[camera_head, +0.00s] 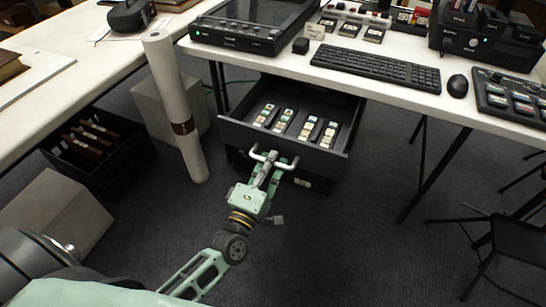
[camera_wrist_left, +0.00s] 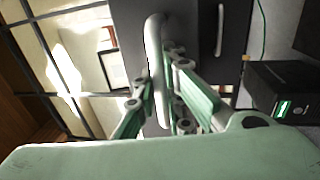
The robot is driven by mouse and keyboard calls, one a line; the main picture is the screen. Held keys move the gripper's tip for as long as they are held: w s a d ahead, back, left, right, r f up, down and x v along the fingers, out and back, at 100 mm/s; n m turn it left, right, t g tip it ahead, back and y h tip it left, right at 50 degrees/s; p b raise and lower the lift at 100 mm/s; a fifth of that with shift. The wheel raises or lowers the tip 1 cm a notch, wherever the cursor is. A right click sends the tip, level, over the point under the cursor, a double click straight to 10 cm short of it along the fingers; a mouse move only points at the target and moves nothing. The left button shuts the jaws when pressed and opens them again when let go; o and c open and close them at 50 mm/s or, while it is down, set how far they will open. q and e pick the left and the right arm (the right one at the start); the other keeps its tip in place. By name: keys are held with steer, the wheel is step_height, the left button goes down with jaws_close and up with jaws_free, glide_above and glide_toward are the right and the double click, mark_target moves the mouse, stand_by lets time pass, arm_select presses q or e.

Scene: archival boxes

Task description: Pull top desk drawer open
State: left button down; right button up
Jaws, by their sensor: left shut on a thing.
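The top desk drawer (camera_head: 240,131) is a dark grey box under the white desk and stands open. Several rows of small light-coloured items lie inside it. My left gripper (camera_head: 274,158) is at the middle of the drawer's front, shut on its handle. In the left wrist view the pale bar handle (camera_wrist_left: 156,60) runs between the gripper's fingers (camera_wrist_left: 165,85), against the dark drawer front. A second handle (camera_wrist_left: 220,30) shows on another dark front beside it. My right gripper is not in view.
The white desk (camera_head: 290,62) above carries a keyboard (camera_head: 375,67), a mouse (camera_head: 457,86) and devices. A rolled paper tube (camera_head: 176,105) stands left of the drawer. A black crate (camera_head: 120,170) is on the floor farther left. Carpet in front is clear; a dark chair (camera_head: 515,240) stands right.

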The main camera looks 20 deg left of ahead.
arm_select(q)
steer(key=c, duration=1.8)
jaws_free()
steer(key=s+f, duration=0.2)
steer(key=s, duration=1)
steer(key=shift+a+f, duration=0.15)
steer(key=shift+a, duration=0.05)
steer(key=shift+w+d, duration=0.1)
